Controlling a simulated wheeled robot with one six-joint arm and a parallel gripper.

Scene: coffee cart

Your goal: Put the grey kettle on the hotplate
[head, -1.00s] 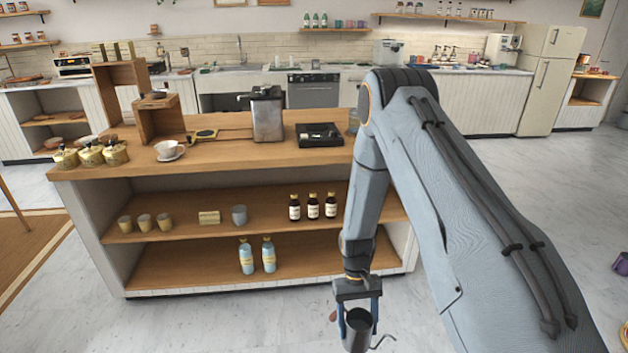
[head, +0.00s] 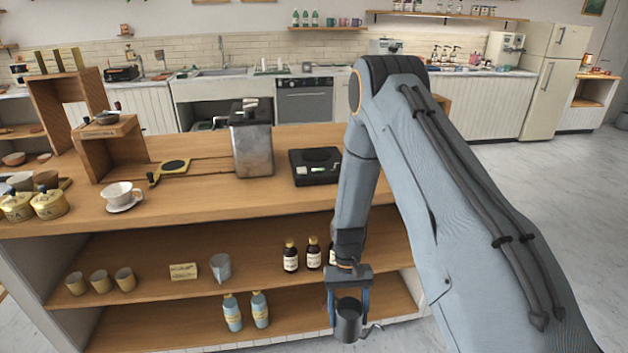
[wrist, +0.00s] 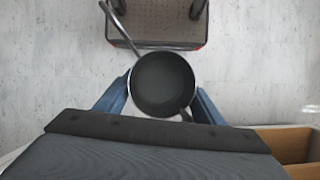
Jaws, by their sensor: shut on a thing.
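The grey kettle (head: 348,322) is a dark grey, open-topped pot with a thin spout to the right in the head view. My gripper (head: 348,300) is shut on it, one blue finger on each side, and holds it upright in front of the cart's shelves. In the wrist view the kettle (wrist: 163,84) shows from above, empty inside, with the spout toward the upper left. The hotplate (head: 315,165) is a flat black unit with a round plate, on the cart's wooden top, bare, above and behind my gripper.
A metal canister (head: 251,140) stands left of the hotplate. A white cup on a saucer (head: 122,198) and gold tins (head: 48,204) are farther left. Brown bottles (head: 313,252) stand on the shelf close to my arm. The worktop (head: 255,210) before the hotplate is clear.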

